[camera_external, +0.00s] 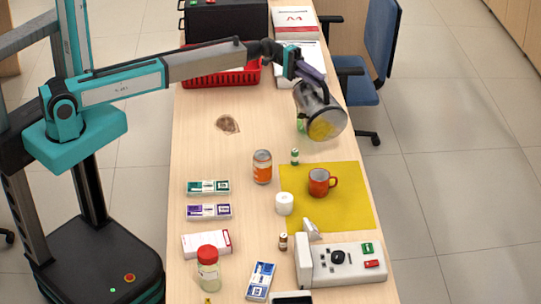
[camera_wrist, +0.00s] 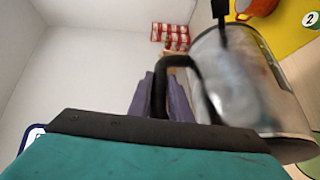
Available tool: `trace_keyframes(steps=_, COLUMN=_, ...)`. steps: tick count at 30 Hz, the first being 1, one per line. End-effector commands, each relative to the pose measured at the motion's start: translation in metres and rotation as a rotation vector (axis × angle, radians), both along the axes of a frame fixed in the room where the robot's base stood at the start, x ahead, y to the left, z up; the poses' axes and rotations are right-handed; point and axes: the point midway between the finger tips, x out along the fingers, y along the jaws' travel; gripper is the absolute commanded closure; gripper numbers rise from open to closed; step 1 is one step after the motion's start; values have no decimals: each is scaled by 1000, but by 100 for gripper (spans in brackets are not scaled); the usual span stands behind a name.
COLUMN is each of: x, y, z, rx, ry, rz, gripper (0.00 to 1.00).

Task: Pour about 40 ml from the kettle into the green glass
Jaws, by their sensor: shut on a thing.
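My gripper (camera_external: 308,80) is shut on the black handle (camera_wrist: 160,90) of a shiny metal kettle (camera_external: 308,101). The kettle is held in the air over the far part of the counter, tilted over to the right. Its lower end shows yellow, possibly a reflection of the mat. In the wrist view the kettle (camera_wrist: 240,85) fills the right side, beside the purple-grey fingers (camera_wrist: 165,103). A small green thing (camera_external: 300,124), probably the green glass, shows at the kettle's left edge and is mostly hidden behind it. No stream of liquid is visible.
A yellow mat (camera_external: 345,215) carries an orange-red mug (camera_external: 319,183). A can (camera_external: 262,167) stands left of the mat. A red basket (camera_external: 225,76) and papers (camera_external: 295,22) lie behind.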

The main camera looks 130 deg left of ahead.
Motion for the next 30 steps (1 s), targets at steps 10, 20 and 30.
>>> trace_keyframes(steps=10, x=-6, y=5, z=6, rx=-21, ry=-44, rz=1, gripper=100)
trace_keyframes(steps=20, x=-3, y=4, z=8, rx=-25, ry=-51, rz=0, gripper=100)
trace_keyframes(steps=30, x=3, y=2, z=8, rx=-26, ry=-50, rz=0, gripper=100)
